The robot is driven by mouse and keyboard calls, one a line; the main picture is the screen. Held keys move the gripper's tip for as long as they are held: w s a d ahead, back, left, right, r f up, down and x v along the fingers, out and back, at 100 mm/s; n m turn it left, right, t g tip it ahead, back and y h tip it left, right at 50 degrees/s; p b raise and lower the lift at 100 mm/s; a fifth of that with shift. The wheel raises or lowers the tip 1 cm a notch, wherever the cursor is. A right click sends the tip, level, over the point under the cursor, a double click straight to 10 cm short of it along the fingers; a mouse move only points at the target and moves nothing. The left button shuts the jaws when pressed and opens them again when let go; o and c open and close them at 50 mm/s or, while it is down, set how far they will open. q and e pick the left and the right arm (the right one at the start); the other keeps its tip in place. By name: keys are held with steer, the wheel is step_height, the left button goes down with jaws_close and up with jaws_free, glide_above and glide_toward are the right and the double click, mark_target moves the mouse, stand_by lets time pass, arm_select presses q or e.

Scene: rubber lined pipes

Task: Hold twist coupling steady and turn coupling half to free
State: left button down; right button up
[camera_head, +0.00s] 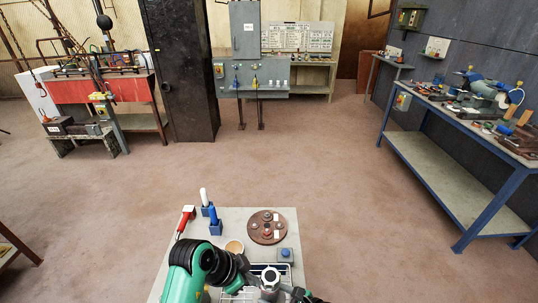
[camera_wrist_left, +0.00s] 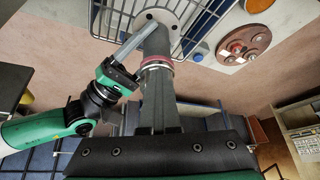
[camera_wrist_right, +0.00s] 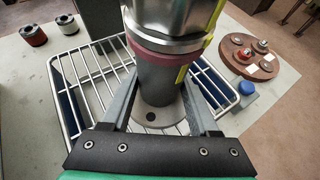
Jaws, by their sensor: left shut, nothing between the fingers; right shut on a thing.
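The twist coupling (camera_head: 270,276) stands upright on a round flange at the table's front, partly hidden by my arm. In the right wrist view its silver upper half (camera_wrist_right: 172,22) has a reddish band and a yellow stripe, above a grey lower part (camera_wrist_right: 156,82). My right gripper (camera_wrist_right: 157,88) is shut on this lower part, a finger on each side. My left gripper (camera_wrist_left: 159,75) is shut and empty, its fingers together by the reddish band (camera_wrist_left: 157,62). I cannot tell whether they touch the coupling.
A round brown board (camera_head: 267,228) with fittings and a blue-topped block (camera_head: 285,254) lie behind. A red-handled tool (camera_head: 186,220) and blue holders (camera_head: 215,227) stand at the left.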

arm_select(q)
steer(key=shift+s+d, duration=0.15)
steer(key=shift+s, duration=0.1)
steer(key=shift+s+d, duration=0.4)
steer(key=shift+s, duration=0.1)
steer(key=shift+d, duration=0.1)
steer(key=shift+s, duration=0.1)
stand_by(0.3)
step_height(320, 180, up, 6)
steer(key=shift+s+a, duration=0.2)
steer(key=shift+a, duration=0.15)
stand_by(0.4)
